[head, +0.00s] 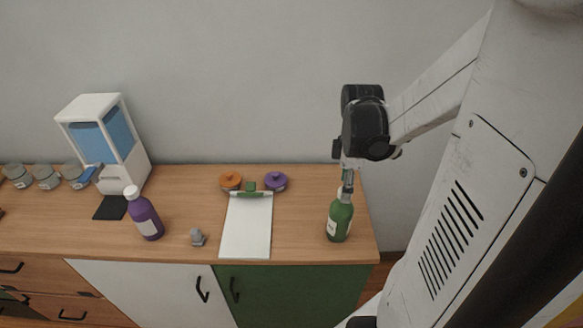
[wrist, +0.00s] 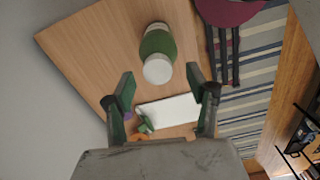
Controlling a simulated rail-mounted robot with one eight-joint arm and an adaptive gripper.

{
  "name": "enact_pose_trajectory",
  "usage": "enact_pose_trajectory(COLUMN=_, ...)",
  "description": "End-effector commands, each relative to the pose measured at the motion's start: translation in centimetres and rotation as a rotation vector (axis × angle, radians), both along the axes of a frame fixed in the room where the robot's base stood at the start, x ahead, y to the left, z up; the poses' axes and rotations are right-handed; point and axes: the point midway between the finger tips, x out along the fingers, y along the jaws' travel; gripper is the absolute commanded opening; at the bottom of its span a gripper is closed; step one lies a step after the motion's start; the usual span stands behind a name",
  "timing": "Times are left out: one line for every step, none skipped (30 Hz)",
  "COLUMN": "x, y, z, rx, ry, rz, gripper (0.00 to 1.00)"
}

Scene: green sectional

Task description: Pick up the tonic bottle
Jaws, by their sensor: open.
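A green bottle (head: 339,222) with a white label stands upright near the right end of the wooden counter. In the wrist view the green bottle (wrist: 158,43) shows its white cap towards the camera. My gripper (head: 347,188) is directly above it in the head view and covers its cap. In the wrist view my gripper (wrist: 165,88) is open and empty, with the bottle past the fingertips and roughly centred between them. A purple bottle (head: 146,218) with a white cap stands upright on the left. The label writing is too small to read, so I cannot tell which is tonic.
A white clipboard (head: 246,226) lies left of the green bottle, with orange (head: 230,181) and purple (head: 276,181) lidded pots behind it. A small grey object (head: 198,237), a dispenser (head: 108,143) and several jars stand further left. Bare counter surrounds the green bottle.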

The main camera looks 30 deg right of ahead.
Motion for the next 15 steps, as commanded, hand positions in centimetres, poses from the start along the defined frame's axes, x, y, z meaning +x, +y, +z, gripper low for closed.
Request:
enact_pose_trajectory(x=0.1, y=-0.2, z=-0.6, rx=0.0, ry=0.0, rz=0.0, gripper=0.52)
enact_pose_trajectory(x=0.2, y=-0.2, z=-0.9, rx=0.0, ry=0.0, rz=0.0, gripper=0.52)
enact_pose_trajectory(x=0.2, y=-0.3, z=-1.3, rx=0.0, ry=0.0, rz=0.0, gripper=0.52)
enact_pose_trajectory(x=0.2, y=-0.3, z=-1.7, rx=0.0, ry=0.0, rz=0.0, gripper=0.52)
enact_pose_trajectory(x=0.2, y=-0.3, z=-2.1, rx=0.0, ry=0.0, rz=0.0, gripper=0.52)
enact_pose_trajectory(x=0.2, y=-0.3, z=-2.4, rx=0.0, ry=0.0, rz=0.0, gripper=0.52)
enact_pose_trajectory(x=0.2, y=-0.3, z=-2.7, rx=0.0, ry=0.0, rz=0.0, gripper=0.52)
enact_pose_trajectory(x=0.2, y=-0.3, z=-2.9, rx=0.0, ry=0.0, rz=0.0, gripper=0.52)
enact_pose_trajectory(x=0.2, y=-0.3, z=-3.1, rx=0.0, ry=0.0, rz=0.0, gripper=0.52)
enact_pose_trajectory(x=0.2, y=-0.3, z=-3.2, rx=0.0, ry=0.0, rz=0.0, gripper=0.52)
enact_pose_trajectory(x=0.2, y=-0.3, z=-3.2, rx=0.0, ry=0.0, rz=0.0, gripper=0.52)
enact_pose_trajectory(x=0.2, y=-0.3, z=-3.3, rx=0.0, ry=0.0, rz=0.0, gripper=0.52)
enact_pose_trajectory(x=0.2, y=-0.2, z=-3.3, rx=0.0, ry=0.0, rz=0.0, gripper=0.52)
enact_pose_trajectory(x=0.1, y=-0.2, z=-3.3, rx=0.0, ry=0.0, rz=0.0, gripper=0.52)
enact_pose_trajectory(x=0.1, y=-0.2, z=-3.3, rx=0.0, ry=0.0, rz=0.0, gripper=0.52)
